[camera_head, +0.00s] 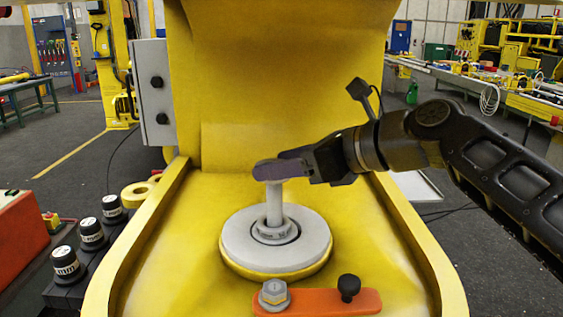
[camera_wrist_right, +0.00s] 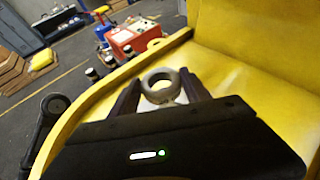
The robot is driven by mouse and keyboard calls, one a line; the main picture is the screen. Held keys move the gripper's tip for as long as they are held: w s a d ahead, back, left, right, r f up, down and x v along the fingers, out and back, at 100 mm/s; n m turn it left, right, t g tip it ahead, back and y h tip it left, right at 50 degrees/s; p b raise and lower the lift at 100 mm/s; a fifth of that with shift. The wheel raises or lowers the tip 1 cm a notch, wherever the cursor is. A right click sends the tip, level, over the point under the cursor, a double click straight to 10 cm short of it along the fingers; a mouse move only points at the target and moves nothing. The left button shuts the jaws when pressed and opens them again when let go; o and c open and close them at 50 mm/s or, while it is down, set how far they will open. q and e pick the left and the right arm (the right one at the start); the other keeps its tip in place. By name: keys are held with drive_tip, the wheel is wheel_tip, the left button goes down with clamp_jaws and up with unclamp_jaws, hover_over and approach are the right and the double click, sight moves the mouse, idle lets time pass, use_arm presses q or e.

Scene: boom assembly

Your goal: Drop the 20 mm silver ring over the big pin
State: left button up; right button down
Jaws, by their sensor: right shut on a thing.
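My right gripper (camera_head: 278,170) reaches in from the right and is shut on the silver ring, with its fingers at the top of the big pin (camera_head: 275,204). In the wrist view the ring (camera_wrist_right: 161,85) sits between the two fingers (camera_wrist_right: 160,92), its hole visible. In the head view the fingers hide the ring and the pin's tip, so I cannot tell whether the ring is around the pin or just above it. The pin stands upright in a grey round disc (camera_head: 245,243), with a grey collar (camera_head: 275,234) at its foot. My left gripper is not in view.
The yellow boom's raised side walls (camera_head: 418,240) flank the pin. An orange plate (camera_head: 335,302) with a bolt (camera_head: 274,293) and a black knob (camera_head: 348,285) lies in front. Several black-capped cylinders (camera_head: 91,232) stand left, outside the wall.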

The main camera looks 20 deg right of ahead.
drive_tip(key=shift+f+b, duration=0.65)
drive_tip(key=shift+f, duration=0.6)
drive_tip(key=shift+c, duration=2.2)
unclamp_jaws()
drive_tip(key=shift+f, duration=0.1)
drive_tip(key=shift+s, duration=0.1)
drive_tip(key=v, duration=0.7)
drive_tip(key=shift+s+d+b, duration=0.25)
drive_tip(key=shift+b, duration=0.1)
